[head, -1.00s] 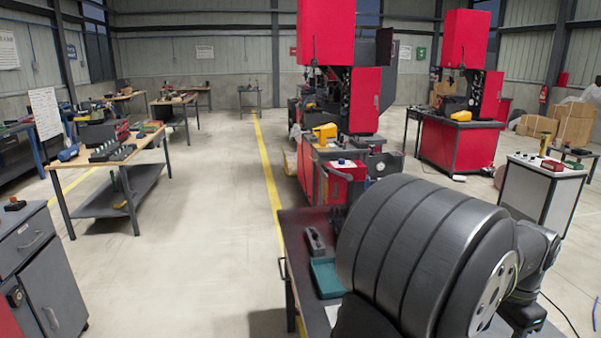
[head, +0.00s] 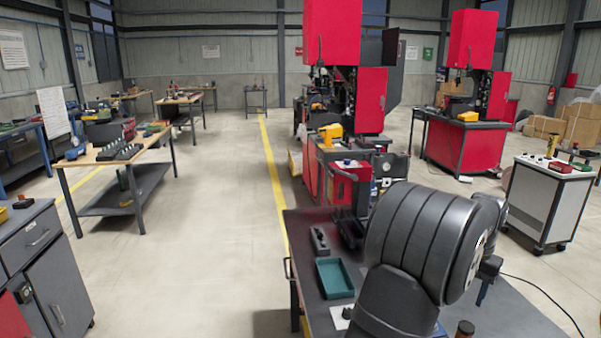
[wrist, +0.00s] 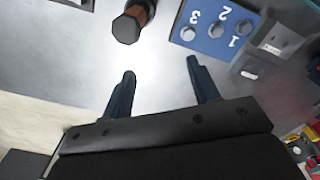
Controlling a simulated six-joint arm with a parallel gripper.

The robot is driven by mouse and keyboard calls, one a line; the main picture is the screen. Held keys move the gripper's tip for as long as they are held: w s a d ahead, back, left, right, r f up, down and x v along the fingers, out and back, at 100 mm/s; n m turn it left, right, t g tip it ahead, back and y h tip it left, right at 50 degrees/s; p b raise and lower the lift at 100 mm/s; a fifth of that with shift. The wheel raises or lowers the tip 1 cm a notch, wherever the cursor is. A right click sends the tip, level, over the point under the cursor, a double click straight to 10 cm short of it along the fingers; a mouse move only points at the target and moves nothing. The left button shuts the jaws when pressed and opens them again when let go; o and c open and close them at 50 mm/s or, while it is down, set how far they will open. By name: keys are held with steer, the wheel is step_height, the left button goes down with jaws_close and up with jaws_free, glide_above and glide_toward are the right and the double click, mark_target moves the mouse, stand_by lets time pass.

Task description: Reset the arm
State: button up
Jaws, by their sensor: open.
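My gripper (wrist: 161,68) is open and empty in the wrist view, its two dark blue fingers apart above a grey tabletop. A brown peg with a dark hexagonal top (wrist: 130,24) stands ahead of the left finger. A blue plate with round holes numbered 1, 2 and 3 (wrist: 214,30) lies ahead of the right finger. Neither is between the fingers. In the head view my large dark arm covers much of the workbench (head: 520,318), and the peg (head: 465,329) shows at the bottom edge.
A green tray (head: 335,279) and a dark grey block (head: 319,240) lie on the bench left of my arm. A red machine (head: 345,185) stands behind the bench. A white cabinet (head: 545,200) is at the right. Open floor (head: 200,270) lies to the left.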

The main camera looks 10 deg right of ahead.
steer(key=w+a+f+n, duration=0.1)
steer(key=w+f+n, duration=0.1)
steer(key=w+f, duration=0.2)
steer(key=shift+w+f, duration=0.3)
steer(key=shift+w, duration=0.75)
steer(key=shift+a, duration=0.1)
steer(key=s+r+m, duration=0.3)
steer(key=s, duration=0.6)
steer(key=s+d+r+m, duration=0.1)
steer(key=s+r+m, duration=0.2)
steer(key=s, duration=0.6)
steer(key=shift+m, duration=0.3)
steer(key=shift+r, duration=0.1)
